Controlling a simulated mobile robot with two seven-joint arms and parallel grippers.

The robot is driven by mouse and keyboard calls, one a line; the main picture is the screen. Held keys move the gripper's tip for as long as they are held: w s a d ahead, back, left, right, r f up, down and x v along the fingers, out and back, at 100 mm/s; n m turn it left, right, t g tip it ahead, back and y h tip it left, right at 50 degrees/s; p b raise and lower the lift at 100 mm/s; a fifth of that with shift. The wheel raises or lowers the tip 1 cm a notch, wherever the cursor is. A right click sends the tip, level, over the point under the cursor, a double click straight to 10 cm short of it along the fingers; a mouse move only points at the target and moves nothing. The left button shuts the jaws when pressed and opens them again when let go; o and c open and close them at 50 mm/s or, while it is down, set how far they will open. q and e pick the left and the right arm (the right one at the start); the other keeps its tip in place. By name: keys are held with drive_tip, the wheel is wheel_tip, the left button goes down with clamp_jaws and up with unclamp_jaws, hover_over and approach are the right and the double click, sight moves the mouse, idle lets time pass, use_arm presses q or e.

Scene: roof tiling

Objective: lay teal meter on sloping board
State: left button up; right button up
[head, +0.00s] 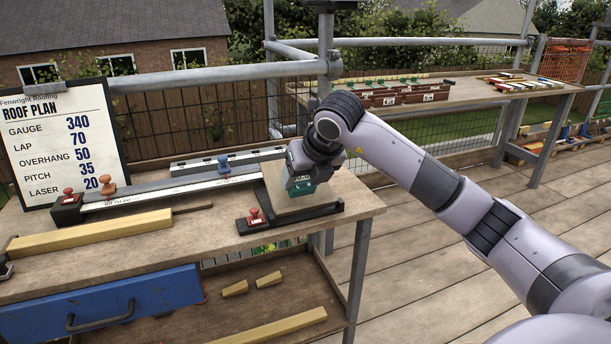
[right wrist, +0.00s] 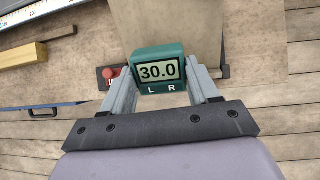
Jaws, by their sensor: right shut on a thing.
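The teal meter (right wrist: 158,72) shows in the right wrist view with a display reading 30.0 and the letters L and R below it. My right gripper (right wrist: 162,88) is shut on it, one finger on each side. In the head view the teal meter (head: 300,188) is under my right gripper (head: 301,180), over the sloping board (head: 332,190). The board is a tan panel at the right end of the bench, in a dark frame. I cannot tell whether the meter touches the board. My left gripper is not in view.
A red-knobbed block (head: 256,219) sits at the board's front left corner. A long rule (head: 170,187) and a wood batten (head: 90,234) lie on the bench (head: 200,237) to the left. A roof plan sign (head: 62,140) stands at the far left. A metal post (head: 326,50) rises behind the board.

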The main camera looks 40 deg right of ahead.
drive_tip(key=shift+b+x, duration=0.7)
drive_tip(key=shift+x, duration=0.8)
drive_tip(key=shift+d+f, duration=0.1)
drive_tip(key=shift+f, duration=0.15)
drive_tip(key=shift+s+f+b, duration=0.15)
drive_tip(key=shift+s+b, duration=0.15)
drive_tip(key=o, duration=1)
drive_tip(key=shift+w+a+p+v, duration=0.15)
drive_tip(key=shift+p+v, duration=0.8)
drive_tip(key=shift+v, duration=0.8)
drive_tip(key=shift+w+a+p+v, duration=0.1)
drive_tip(key=shift+p+v, duration=0.8)
drive_tip(key=shift+v, duration=0.85)
